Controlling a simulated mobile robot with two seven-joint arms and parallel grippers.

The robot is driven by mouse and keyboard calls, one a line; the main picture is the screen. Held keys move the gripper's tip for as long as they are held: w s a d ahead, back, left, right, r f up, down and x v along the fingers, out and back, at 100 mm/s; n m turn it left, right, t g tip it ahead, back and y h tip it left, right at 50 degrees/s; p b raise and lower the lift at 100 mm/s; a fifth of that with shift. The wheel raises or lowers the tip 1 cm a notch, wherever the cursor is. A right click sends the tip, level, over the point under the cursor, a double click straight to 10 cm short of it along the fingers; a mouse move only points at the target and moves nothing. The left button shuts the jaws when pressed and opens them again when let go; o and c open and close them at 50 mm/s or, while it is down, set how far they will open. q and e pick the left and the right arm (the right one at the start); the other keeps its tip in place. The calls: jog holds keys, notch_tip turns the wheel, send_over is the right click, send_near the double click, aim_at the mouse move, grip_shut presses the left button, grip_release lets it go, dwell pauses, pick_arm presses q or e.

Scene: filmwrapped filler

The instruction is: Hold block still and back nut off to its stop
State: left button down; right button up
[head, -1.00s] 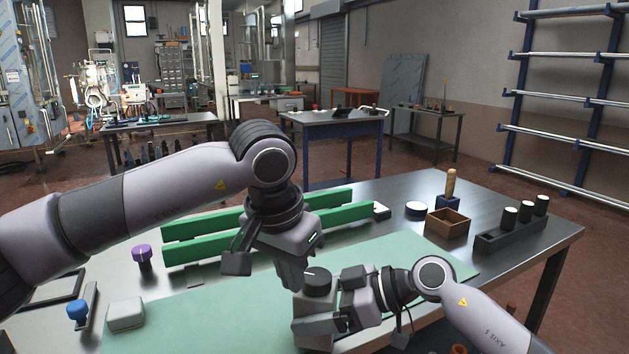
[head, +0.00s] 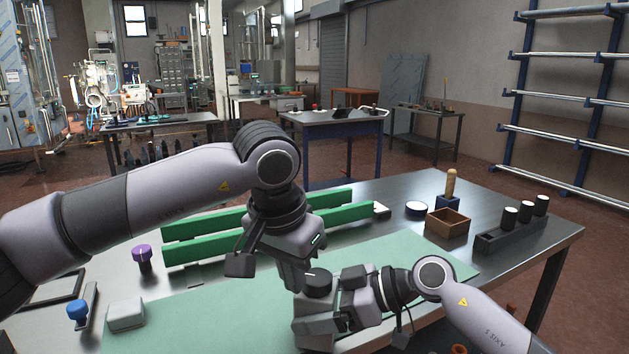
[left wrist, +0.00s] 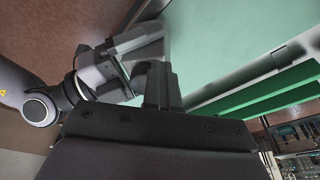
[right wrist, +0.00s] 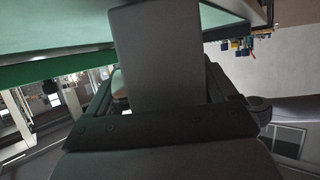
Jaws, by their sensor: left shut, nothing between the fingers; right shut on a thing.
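The grey block (head: 312,326) stands over the green mat at the front middle, with a dark round nut (head: 318,283) with a white mark on its top. My right gripper (head: 338,318) is shut on the block from the right. The block also fills the middle of the right wrist view (right wrist: 158,50). My left gripper (head: 293,280) points down just behind and left of the nut, with its fingers closed together. I cannot tell whether its fingers touch the nut. In the left wrist view, the closed fingers (left wrist: 157,85) hide part of the block (left wrist: 135,42).
Two green rails (head: 270,230) lie behind the mat (head: 215,318). A purple knob (head: 141,254), a blue knob (head: 77,309) and a pale box (head: 126,314) are at left. A wooden box (head: 447,222) and a dark rack with black cylinders (head: 512,237) stand at right.

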pick_arm(q)
jog(key=shift+s+d+f, duration=0.1)
jog(key=shift+s+d, duration=0.25)
jog(key=shift+d, duration=0.2)
jog(key=shift+s+d+f, duration=0.1)
jog(key=shift+s+d, duration=0.2)
jog(key=shift+d, duration=0.2)
pick_arm(e)
jog(key=shift+a+r, duration=0.25)
jog(key=shift+r, duration=0.4)
pick_arm(q)
jog(key=shift+s, duration=0.1)
pick_arm(e)
jog(key=shift+d+f, duration=0.2)
jog(key=shift+f, duration=0.1)
pick_arm(q)
jog(key=w+v, duration=0.1)
jog(key=v, duration=0.5)
jog(key=shift+d+r, duration=0.2)
jog(key=shift+r, duration=0.1)
jog(key=shift+s, duration=0.1)
jog(key=shift+w+a+f, duration=0.2)
jog(key=shift+f, duration=0.9)
jog(key=shift+w+a+f, duration=0.2)
jog(key=shift+w+f, duration=0.05)
jog(key=shift+f, duration=0.8)
jog(key=shift+w+a+f, duration=0.2)
jog(key=shift+a+f, duration=0.05)
jog(key=shift+f, duration=0.85)
